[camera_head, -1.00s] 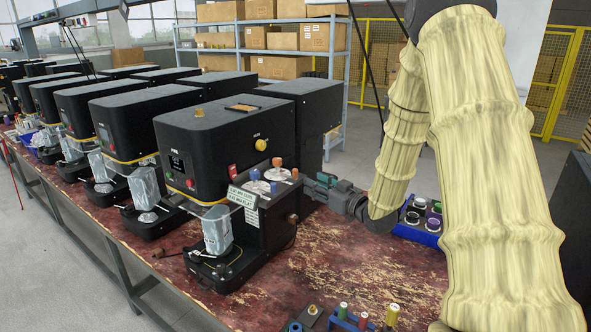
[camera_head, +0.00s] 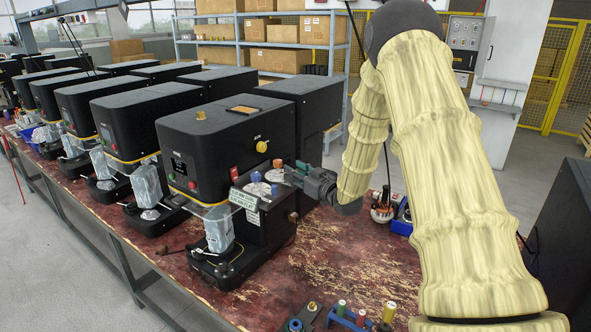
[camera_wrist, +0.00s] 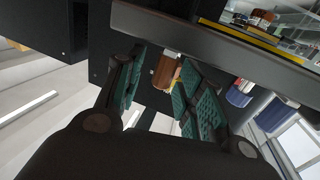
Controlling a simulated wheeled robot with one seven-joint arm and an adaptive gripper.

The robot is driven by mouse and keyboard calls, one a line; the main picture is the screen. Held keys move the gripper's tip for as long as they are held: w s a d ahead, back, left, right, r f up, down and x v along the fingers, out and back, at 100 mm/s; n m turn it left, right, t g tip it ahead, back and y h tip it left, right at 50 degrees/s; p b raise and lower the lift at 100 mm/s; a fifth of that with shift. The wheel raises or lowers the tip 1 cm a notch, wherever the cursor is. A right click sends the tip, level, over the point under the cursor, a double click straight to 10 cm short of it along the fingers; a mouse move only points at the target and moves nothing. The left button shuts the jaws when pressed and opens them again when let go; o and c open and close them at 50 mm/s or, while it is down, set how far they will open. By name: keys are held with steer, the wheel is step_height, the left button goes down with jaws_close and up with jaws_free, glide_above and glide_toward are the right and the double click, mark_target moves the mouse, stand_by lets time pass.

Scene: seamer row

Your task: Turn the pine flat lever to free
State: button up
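The nearest black seamer (camera_head: 225,145) has a side box whose top carries blue and orange knobs on pale round plates. I cannot tell for sure which one is the pine flat lever. One orange knob (camera_head: 276,163) stands at the back of that top, and a blue knob (camera_head: 256,177) stands in front of it. My gripper (camera_head: 295,177) is at the right edge of this top. In the wrist view my gripper (camera_wrist: 160,88) is open, with an orange-brown knob (camera_wrist: 166,72) between its green-padded fingers, close to the right one. Its fingers hide part of the box top.
A green-and-white label plate (camera_head: 244,198) stands at the front of the box. Blue knobs (camera_wrist: 240,92) lie beyond the right finger. A brown knob (camera_head: 293,216) sticks out of the box side. Small coloured parts (camera_head: 350,315) stand at the bench's front; the worn bench between is clear.

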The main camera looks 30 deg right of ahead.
steer(key=shift+w, duration=0.25)
